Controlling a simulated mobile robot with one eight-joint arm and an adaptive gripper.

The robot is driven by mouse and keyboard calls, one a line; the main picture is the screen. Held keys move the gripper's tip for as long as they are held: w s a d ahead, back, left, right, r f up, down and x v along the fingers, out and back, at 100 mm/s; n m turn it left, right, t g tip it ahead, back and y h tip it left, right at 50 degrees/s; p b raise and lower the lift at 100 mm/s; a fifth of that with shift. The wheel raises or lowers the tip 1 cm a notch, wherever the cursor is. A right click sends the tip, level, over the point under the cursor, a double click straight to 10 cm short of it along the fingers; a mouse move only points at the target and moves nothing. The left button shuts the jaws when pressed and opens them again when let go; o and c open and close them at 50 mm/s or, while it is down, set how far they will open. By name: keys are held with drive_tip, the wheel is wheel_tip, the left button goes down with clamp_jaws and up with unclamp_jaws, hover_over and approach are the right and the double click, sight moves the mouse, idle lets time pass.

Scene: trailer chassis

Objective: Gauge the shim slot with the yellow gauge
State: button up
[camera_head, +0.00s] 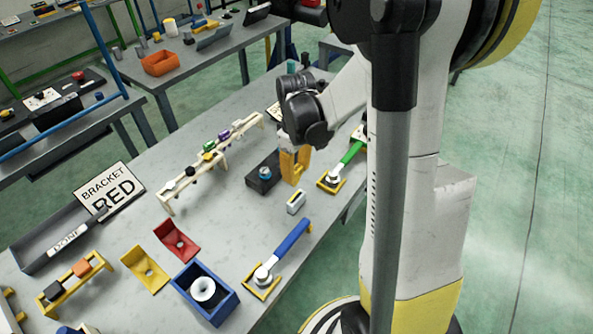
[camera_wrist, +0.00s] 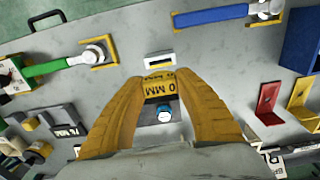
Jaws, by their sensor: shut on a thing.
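My gripper (camera_head: 294,168) has yellow fingers and points down over the table. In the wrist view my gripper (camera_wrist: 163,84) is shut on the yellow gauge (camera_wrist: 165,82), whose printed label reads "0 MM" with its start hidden. In the head view the fingers mostly hide the gauge. A small pale block with a dark slot, which looks like the shim slot (camera_head: 296,201), sits on the table in front of the gripper. It also shows in the wrist view (camera_wrist: 158,60), just beyond the gauge and apart from it in the picture.
A dark block with a blue knob (camera_head: 264,173) stands close beside the gripper. A green-handled tool (camera_head: 350,153) and a blue-handled tool (camera_head: 290,240) lie in yellow holders. A cream rack (camera_head: 209,163), red bracket (camera_head: 176,242), yellow bracket (camera_head: 145,270) and blue bin (camera_head: 204,292) stand farther left.

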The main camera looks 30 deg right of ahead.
sight(296, 184)
drive_tip(key=shift+f+b, duration=2.4)
drive_tip(key=shift+f, duration=0.45)
drive_tip(key=shift+f+b, duration=1.5)
drive_tip(key=shift+b, duration=0.15)
drive_tip(key=shift+r, duration=0.2)
idle(0.5)
drive_tip(key=shift+r+p, duration=3)
drive_tip(key=shift+r, duration=0.9)
drive_tip(key=shift+s+f, duration=0.1)
